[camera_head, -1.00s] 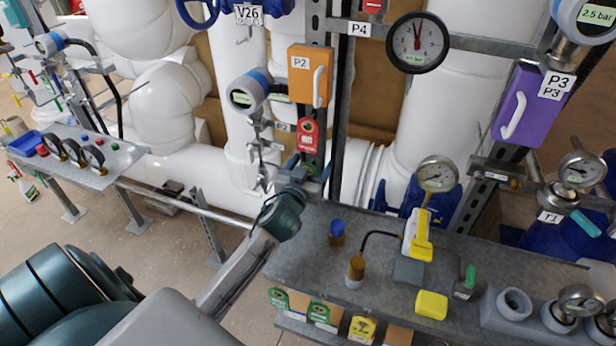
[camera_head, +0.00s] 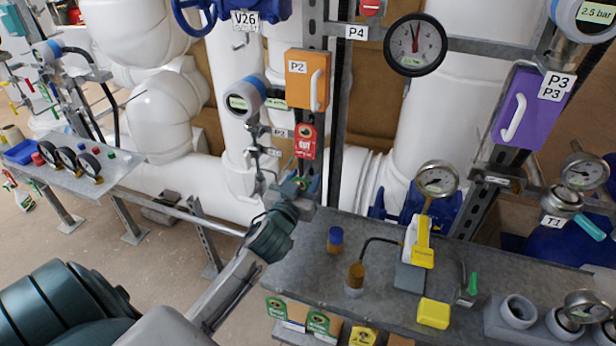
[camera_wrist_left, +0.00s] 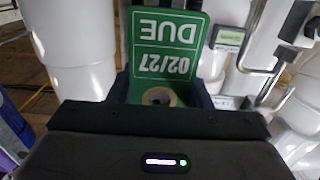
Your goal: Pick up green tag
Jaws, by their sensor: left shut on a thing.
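My left gripper (camera_head: 303,187) is in front of the pipes, just below a red tag (camera_head: 306,141) that hangs under the orange P2 box. In the left wrist view, a green tag (camera_wrist_left: 166,45) with white upside-down writing, "DUE 02/27", stands between the fingers of my left gripper (camera_wrist_left: 160,100). The gripper is shut on the end with the tan-ringed hole, and most of the tag sticks out beyond the fingers. In the head view the arm mostly hides the held tag. My right gripper is not in view.
A grey bench (camera_head: 300,262) with a blue-capped bottle (camera_head: 335,240), a yellow block (camera_head: 433,313) and fittings stands at the lower right. A gauge shelf (camera_head: 125,165) is at left. The orange P2 box (camera_head: 305,80) is above my gripper.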

